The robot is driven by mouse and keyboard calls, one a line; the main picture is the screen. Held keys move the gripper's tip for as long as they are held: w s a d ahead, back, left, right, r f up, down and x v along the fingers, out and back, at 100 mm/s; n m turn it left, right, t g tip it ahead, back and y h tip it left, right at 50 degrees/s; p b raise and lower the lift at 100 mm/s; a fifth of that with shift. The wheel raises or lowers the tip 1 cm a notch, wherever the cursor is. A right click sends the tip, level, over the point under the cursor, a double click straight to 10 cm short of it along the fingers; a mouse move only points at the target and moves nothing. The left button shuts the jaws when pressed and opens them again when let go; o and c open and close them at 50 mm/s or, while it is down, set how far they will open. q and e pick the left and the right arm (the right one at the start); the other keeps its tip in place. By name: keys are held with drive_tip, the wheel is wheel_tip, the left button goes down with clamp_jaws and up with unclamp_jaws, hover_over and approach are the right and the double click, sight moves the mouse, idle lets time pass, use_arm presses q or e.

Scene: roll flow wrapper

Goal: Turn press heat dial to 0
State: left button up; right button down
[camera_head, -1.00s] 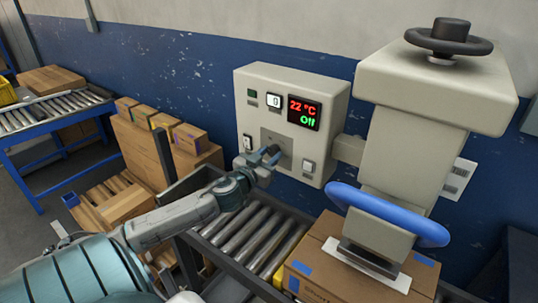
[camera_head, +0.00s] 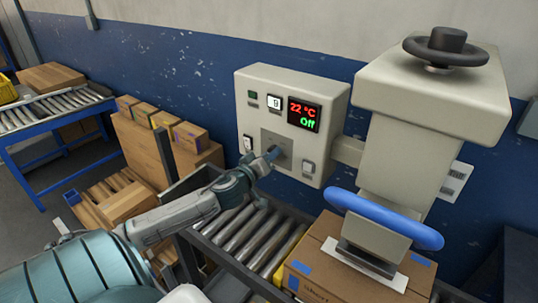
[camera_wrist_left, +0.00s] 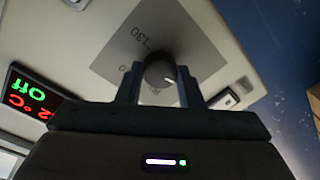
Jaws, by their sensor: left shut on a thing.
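The press heat dial (camera_wrist_left: 158,72) is a dark round knob on a grey plate (camera_wrist_left: 120,45) printed with "130" and "0". Its white pointer mark faces the lower right in the left wrist view, away from the "0". My left gripper (camera_wrist_left: 159,84) is shut on the dial, one finger on each side. In the head view my left gripper (camera_head: 272,155) is at the control box (camera_head: 292,83), and the dial is largely hidden there. The red and green display (camera_head: 303,115) reads 22 °C and Off. My right gripper is not in view.
A small white counter (camera_head: 274,102) seems to read 9. Two white switches (camera_head: 247,143) (camera_head: 308,169) flank the dial plate. The press with a blue ring (camera_head: 385,217) stands at right over a cardboard box (camera_head: 315,265). Rollers (camera_head: 240,235) run below my left arm.

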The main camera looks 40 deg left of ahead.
use_arm(q)
drive_tip(key=shift+f+n, duration=0.2)
drive_tip(key=shift+n, duration=0.2)
drive_tip(key=o, duration=0.9)
drive_tip(key=shift+o, duration=0.4)
drive_tip(key=shift+r, duration=0.1)
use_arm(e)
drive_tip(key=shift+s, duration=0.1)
use_arm(q)
drive_tip(key=s+d+p, duration=0.1)
drive_tip(key=s+d, duration=0.1)
drive_tip(key=s, duration=0.8)
drive_tip(key=shift+s+r+p, duration=0.15)
drive_tip(key=shift+s+p, duration=0.2)
drive_tip(key=shift+p, duration=0.05)
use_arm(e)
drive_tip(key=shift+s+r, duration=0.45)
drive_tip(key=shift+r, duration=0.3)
